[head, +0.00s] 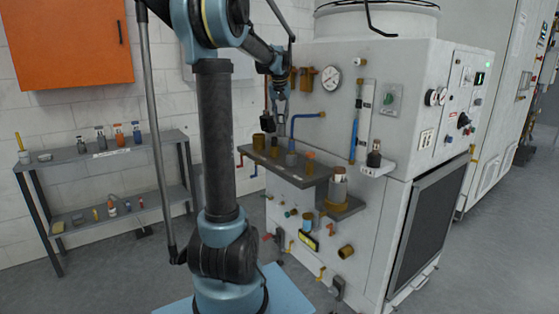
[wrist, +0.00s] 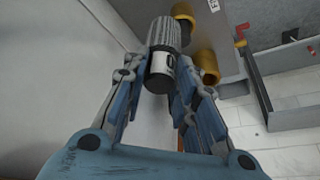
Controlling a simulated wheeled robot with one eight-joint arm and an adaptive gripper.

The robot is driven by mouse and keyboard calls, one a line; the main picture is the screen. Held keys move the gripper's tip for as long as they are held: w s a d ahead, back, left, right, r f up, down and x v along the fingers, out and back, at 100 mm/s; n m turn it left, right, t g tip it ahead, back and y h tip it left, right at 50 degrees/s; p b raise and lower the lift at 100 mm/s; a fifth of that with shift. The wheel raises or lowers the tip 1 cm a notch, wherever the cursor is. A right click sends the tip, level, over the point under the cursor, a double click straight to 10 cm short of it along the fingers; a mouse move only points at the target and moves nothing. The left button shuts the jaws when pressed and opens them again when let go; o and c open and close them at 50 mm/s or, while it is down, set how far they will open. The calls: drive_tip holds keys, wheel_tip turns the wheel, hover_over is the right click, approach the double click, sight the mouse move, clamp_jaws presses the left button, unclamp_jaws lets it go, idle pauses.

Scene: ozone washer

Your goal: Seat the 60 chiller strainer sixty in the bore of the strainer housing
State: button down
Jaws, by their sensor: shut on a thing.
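My gripper (wrist: 163,82) is shut on a ribbed grey cylinder with a dark end and a white label, which I take to be the strainer (wrist: 165,34). The fingers press on both sides of its dark end, and its ribbed end points away from the wrist. In the head view my gripper (head: 280,88) hangs above the machine's grey ledge (head: 285,164); the strainer is hard to make out there.
A blue bent pipe (head: 305,116), a pressure gauge (head: 331,77) and a blue tube (head: 355,130) are on the machine front near my gripper. A grey cylinder in a brass base (head: 338,187) stands on a lower step. A shelf rack (head: 85,153) with bottles stands left.

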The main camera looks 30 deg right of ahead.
drive_tip(key=shift+s+d+f, duration=0.15)
drive_tip(key=shift+s+d, duration=0.3)
drive_tip(key=shift+s, duration=0.2)
wheel_tip(320, 180, down, 10)
drive_tip(key=shift+s+d, duration=0.2)
drive_tip(key=shift+s, duration=0.05)
drive_tip(key=shift+f, duration=0.15)
drive_tip(key=c, duration=1.3)
unclamp_jaws()
drive_tip(key=v, duration=1.2)
drive_tip(key=shift+a, duration=0.2)
